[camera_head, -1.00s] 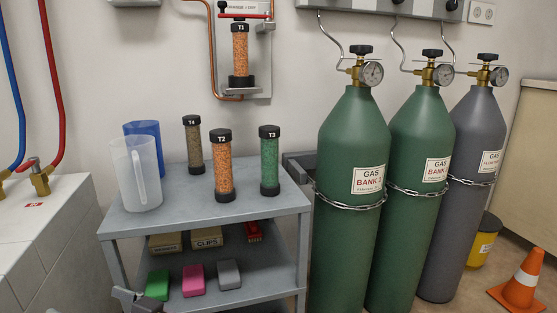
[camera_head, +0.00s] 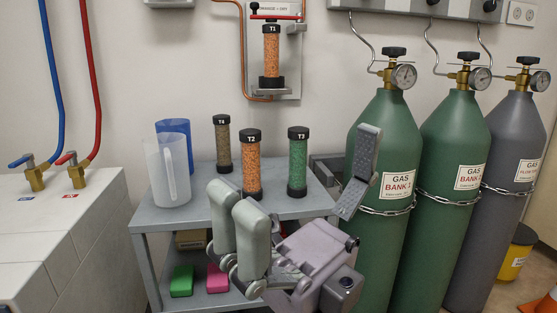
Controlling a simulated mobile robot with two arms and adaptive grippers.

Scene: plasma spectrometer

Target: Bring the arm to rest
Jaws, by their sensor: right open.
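My right gripper (camera_head: 298,172) is in front of the shelf cart, with its grey fingers spread wide apart and nothing between them. Two fingers stand on the left, one on the right, in front of the nearest green cylinder. In the picture its fingers overlap the cart's front edge and the lower shelf. My left gripper is not in view.
The cart (camera_head: 188,215) holds tubes T2 (camera_head: 250,165), T3 (camera_head: 298,163) and T4 (camera_head: 222,145), a clear jug (camera_head: 167,172) and a blue jug (camera_head: 180,135). T1 (camera_head: 271,57) hangs on the wall. Chained gas cylinders (camera_head: 380,245) stand right.

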